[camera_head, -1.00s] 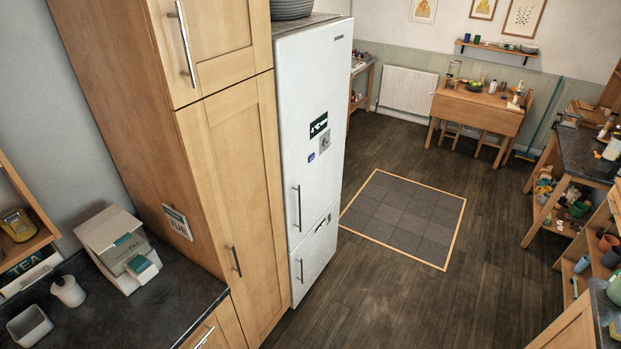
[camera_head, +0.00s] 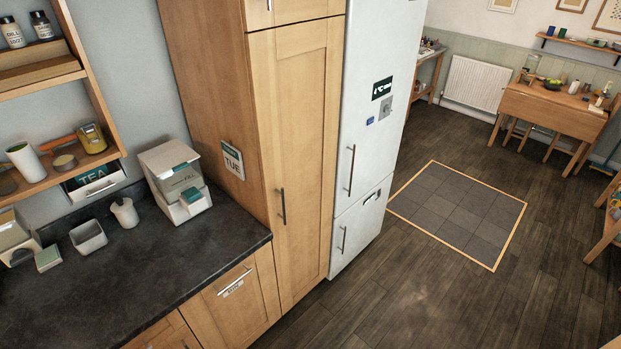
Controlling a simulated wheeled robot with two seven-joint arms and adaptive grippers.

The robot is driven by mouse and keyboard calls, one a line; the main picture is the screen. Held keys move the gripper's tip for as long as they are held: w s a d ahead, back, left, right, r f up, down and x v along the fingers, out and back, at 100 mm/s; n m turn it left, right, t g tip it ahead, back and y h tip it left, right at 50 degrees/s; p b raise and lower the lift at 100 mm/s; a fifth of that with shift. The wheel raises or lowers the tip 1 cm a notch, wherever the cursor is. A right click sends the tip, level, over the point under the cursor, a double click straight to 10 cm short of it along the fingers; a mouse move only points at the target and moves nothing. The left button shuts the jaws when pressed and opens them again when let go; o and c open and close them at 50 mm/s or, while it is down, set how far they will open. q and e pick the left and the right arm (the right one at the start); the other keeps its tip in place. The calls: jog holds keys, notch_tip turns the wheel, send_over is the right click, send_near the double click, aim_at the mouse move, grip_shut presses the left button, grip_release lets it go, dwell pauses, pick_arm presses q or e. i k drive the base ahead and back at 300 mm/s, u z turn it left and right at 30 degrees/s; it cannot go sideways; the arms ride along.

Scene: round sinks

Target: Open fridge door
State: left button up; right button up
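The white fridge (camera_head: 376,135) stands past the tall wooden cabinet, right of the picture's middle. Its upper door and smaller lower door both look shut. The upper door has a vertical metal handle (camera_head: 351,171) near its left edge, and the lower door has a shorter handle (camera_head: 342,240). Magnets and a dark label (camera_head: 382,88) are on the upper door. The top of the fridge is cut off by the frame. Neither of my grippers shows in the view.
A tall wooden cabinet (camera_head: 296,125) stands directly left of the fridge. A dark counter (camera_head: 150,268) with a dispenser (camera_head: 177,180) fills the lower left. The wooden floor before the fridge is clear, with a grey tiled mat (camera_head: 458,213). A wooden table (camera_head: 550,108) stands farther back.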

aim_at(382, 41)
jog(key=u, duration=0.25)
jog(key=k, duration=0.1)
jog(key=z, duration=0.85)
jog(key=i, duration=1.2)
jog(key=u, duration=0.4)
